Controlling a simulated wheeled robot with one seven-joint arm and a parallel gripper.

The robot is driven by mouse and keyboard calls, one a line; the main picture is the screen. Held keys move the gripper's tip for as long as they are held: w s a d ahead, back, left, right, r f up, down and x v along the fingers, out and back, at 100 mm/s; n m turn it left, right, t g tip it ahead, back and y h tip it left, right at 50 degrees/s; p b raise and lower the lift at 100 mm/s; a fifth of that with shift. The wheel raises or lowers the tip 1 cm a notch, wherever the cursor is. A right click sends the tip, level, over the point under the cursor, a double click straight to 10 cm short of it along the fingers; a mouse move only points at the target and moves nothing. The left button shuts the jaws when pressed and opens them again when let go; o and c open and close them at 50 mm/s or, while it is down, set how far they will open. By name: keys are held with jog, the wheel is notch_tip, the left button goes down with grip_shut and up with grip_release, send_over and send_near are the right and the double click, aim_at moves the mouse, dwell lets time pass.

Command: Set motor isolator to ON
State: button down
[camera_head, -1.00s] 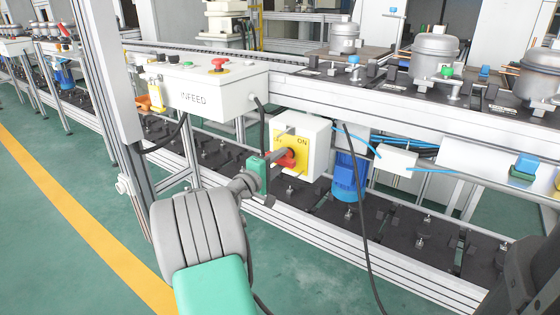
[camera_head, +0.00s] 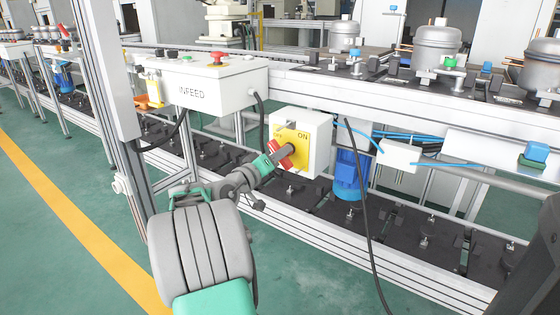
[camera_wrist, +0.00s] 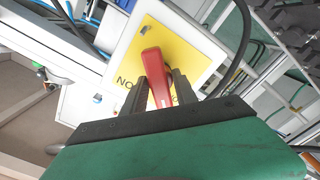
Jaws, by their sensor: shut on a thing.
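The motor isolator is a white box (camera_head: 317,140) with a yellow face plate (camera_head: 299,139) marked OFF at left and ON at right. Its red handle (camera_head: 283,157) sits at the middle of the plate and looks slanted; my fingers partly hide it. My gripper (camera_head: 279,153) reaches it from the lower left and is rolled over. In the wrist view, the red handle (camera_wrist: 153,66) stands between the two dark fingers of my gripper (camera_wrist: 160,90), which is shut on it.
The white INFEED box (camera_head: 208,90) with a red mushroom button (camera_head: 217,58) stands above left. A blue motor (camera_head: 350,174) is right of the isolator. A black cable (camera_head: 368,200) hangs in front of the line. Compressors (camera_head: 436,47) stand on the conveyor above.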

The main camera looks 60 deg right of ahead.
jog(key=m, duration=0.4)
jog(key=shift+f+m, duration=0.1)
jog(key=shift+m, duration=0.2)
jog(key=m, duration=0.4)
jog(key=shift+m, duration=0.4)
jog(key=c, duration=1.2)
grip_release()
jog(key=shift+c, duration=0.2)
jog(key=w+a+p, duration=0.1)
jog(key=a, duration=0.6)
jog(key=shift+a+p, duration=0.4)
